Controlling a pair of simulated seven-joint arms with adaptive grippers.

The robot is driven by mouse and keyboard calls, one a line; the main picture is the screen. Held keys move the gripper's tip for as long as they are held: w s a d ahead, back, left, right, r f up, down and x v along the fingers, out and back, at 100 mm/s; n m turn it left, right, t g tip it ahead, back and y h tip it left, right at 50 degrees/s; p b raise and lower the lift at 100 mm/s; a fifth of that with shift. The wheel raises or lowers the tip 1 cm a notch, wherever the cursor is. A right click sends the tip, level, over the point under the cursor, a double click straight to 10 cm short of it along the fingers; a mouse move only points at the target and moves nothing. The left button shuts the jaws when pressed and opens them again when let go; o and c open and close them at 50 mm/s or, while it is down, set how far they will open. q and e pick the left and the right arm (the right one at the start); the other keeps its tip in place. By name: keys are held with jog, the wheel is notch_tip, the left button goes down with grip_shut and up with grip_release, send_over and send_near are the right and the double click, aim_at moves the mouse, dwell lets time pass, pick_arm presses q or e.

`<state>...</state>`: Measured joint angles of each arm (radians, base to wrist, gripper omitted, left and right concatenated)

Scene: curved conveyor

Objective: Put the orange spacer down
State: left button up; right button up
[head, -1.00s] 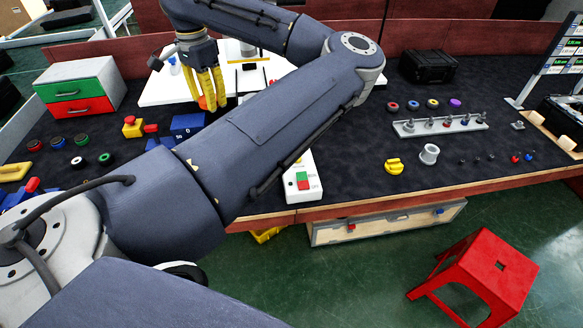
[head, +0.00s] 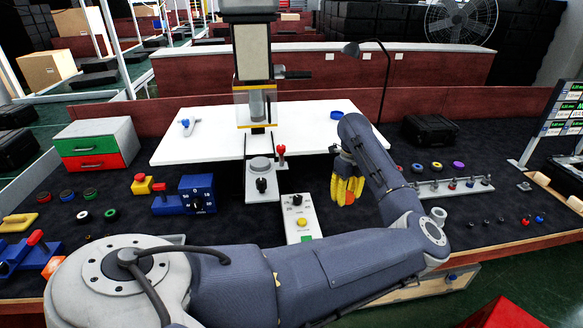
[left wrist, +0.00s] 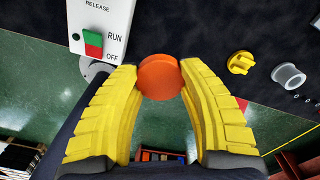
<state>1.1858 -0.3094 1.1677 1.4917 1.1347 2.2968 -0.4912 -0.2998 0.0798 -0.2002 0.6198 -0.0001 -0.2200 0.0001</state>
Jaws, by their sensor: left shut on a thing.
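My left gripper (head: 346,190) has yellow fingers pointing down, over the dark bench top just right of the white control box. It is shut on the orange spacer (left wrist: 160,77), a round disc held between the two fingertips in the left wrist view. In the head view a small orange patch of the spacer (head: 349,198) shows between the fingers. I cannot tell exactly how high it is above the bench. My right gripper is in neither view.
The white control box (head: 301,217) stands left of the gripper. A metal rack with pegs (head: 450,188) and several coloured rings lie to the right. The yellow part (left wrist: 241,62) and grey cup (left wrist: 288,76) sit near the bench edge. Dark bench is bare between them.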

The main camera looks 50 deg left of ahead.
pick_arm(q)
jog(key=shift+w+d+m, duration=0.45)
jog(key=shift+m, duration=0.65)
jog(key=shift+f, duration=0.25)
notch_tip(320, 180, down, 20)
jog(key=shift+r, duration=0.2)
jog(key=o, duration=1.1)
jog(key=shift+f, duration=0.15)
jog(key=shift+o, duration=0.2)
notch_tip(320, 180, up, 12)
jog(key=shift+r, duration=0.2)
jog(key=shift+w+a, duration=0.1)
